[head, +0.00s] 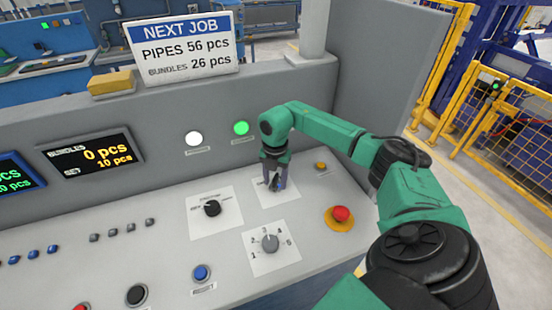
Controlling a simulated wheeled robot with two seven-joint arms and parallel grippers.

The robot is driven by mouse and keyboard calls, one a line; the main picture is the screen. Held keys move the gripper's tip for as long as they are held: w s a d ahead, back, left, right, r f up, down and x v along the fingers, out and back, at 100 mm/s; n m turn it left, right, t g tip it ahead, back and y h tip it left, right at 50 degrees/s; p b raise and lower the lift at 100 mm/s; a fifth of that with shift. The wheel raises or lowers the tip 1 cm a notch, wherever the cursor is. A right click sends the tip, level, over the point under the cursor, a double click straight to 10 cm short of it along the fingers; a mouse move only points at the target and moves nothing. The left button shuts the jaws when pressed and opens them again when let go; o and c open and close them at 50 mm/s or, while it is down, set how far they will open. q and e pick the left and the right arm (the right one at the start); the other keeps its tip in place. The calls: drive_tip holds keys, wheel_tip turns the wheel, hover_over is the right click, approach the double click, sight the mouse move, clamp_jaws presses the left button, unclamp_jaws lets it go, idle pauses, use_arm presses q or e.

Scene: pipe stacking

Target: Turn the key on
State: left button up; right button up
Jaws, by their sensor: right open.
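My right gripper (273,180) points down over a white label plate (283,200) on the sloped control panel. Its fingers are apart and sit around or just above a small dark part, probably the key (273,182). The fingers hide most of that part, so I cannot tell which way it is turned or whether they touch it. My left gripper is out of the picture.
A black rotary knob (212,208) is left of the gripper. A grey numbered dial (270,243) is in front, and a red emergency button (340,214) is to the right. A white lamp (194,138) and a lit green lamp (241,128) are behind.

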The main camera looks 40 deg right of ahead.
sight(275, 177)
idle(0.3)
wheel_tip(275, 177, up, 7)
drive_tip(key=p, duration=0.5)
drive_tip(key=shift+r+p, duration=0.1)
drive_tip(key=shift+p, duration=0.25)
